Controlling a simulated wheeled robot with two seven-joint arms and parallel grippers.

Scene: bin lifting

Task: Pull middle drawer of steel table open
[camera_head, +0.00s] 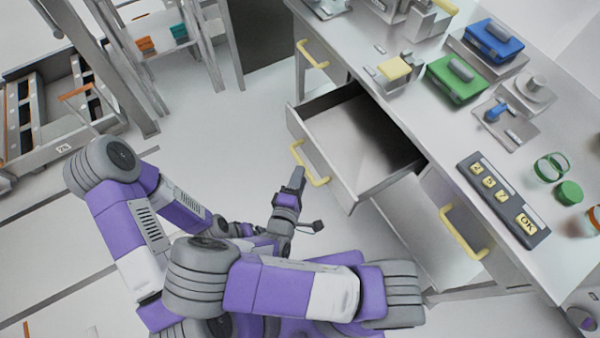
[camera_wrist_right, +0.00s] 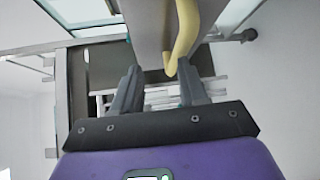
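The steel table (camera_head: 353,65) has its middle drawer (camera_head: 350,135) pulled well out, and its empty metal inside shows. A yellow handle (camera_head: 308,164) is on the drawer front. My right gripper (camera_head: 296,180) is beside the handle, to its left and low. In the right wrist view my right gripper (camera_wrist_right: 160,78) has its two fingers apart, with nothing held. The yellow handle (camera_wrist_right: 182,38) comes down in the picture between the fingers, nearer the right one. I cannot tell if it touches.
Drawers with yellow handles (camera_head: 312,54) and (camera_head: 462,232) flank the open one and look shut. Green (camera_head: 457,78) and blue (camera_head: 494,40) boxes and a button panel (camera_head: 502,197) are on the tabletop. The floor (camera_head: 245,130) left of the drawer is clear.

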